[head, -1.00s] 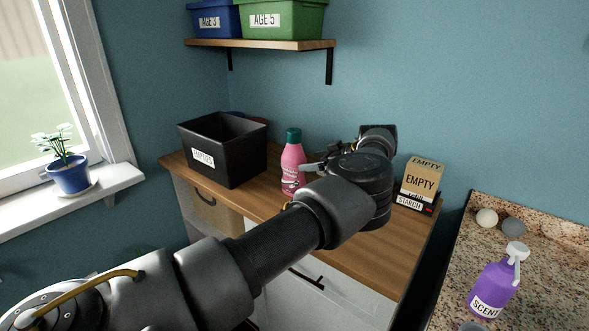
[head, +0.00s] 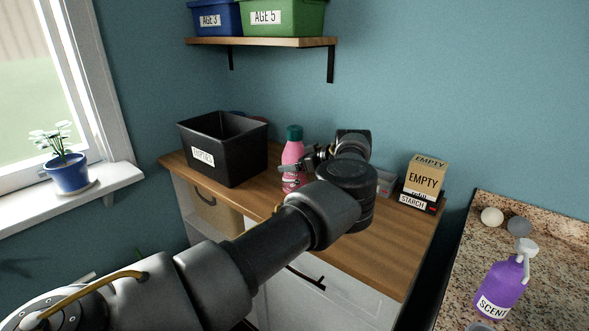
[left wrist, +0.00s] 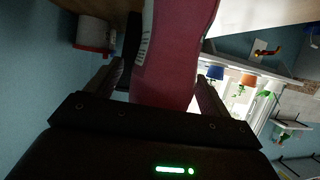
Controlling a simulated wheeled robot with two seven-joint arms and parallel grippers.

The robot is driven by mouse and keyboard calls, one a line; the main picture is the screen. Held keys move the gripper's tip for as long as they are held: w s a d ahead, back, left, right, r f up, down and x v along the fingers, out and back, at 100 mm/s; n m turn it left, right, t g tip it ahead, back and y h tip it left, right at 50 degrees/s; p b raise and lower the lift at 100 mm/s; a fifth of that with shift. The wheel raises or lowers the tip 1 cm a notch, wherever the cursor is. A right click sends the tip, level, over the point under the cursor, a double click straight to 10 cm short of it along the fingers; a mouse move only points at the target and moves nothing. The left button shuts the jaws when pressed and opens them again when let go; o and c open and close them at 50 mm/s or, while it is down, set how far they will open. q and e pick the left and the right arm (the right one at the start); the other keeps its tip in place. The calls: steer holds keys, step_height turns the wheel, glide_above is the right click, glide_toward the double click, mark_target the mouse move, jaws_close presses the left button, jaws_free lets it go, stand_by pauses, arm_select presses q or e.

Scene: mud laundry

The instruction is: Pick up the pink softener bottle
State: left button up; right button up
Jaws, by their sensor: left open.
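The pink softener bottle (head: 292,151) with a dark green cap stands upright on the wooden counter, right of the black bin. My left gripper (head: 290,168) is open at the bottle from its right side in the head view, and covers part of its lower body. In the left wrist view the pink bottle (left wrist: 172,60) lies between the two open fingers of my left gripper (left wrist: 158,85). I cannot tell whether a finger touches it. My right gripper is not in view.
A black labelled bin (head: 225,150) stands left of the bottle. A tan EMPTY box (head: 425,177) and starch box (head: 412,200) stand at the counter's right end. A purple SCENT bottle (head: 499,287) stands on the granite top (head: 555,265). A shelf (head: 262,42) hangs above.

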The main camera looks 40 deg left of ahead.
arm_select(q)
steer(key=shift+d, duration=0.1)
steer(key=c, duration=1)
steer(key=shift+c, duration=0.3)
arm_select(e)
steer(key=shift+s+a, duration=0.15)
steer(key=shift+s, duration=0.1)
arm_select(q)
steer(key=shift+r, duration=0.2)
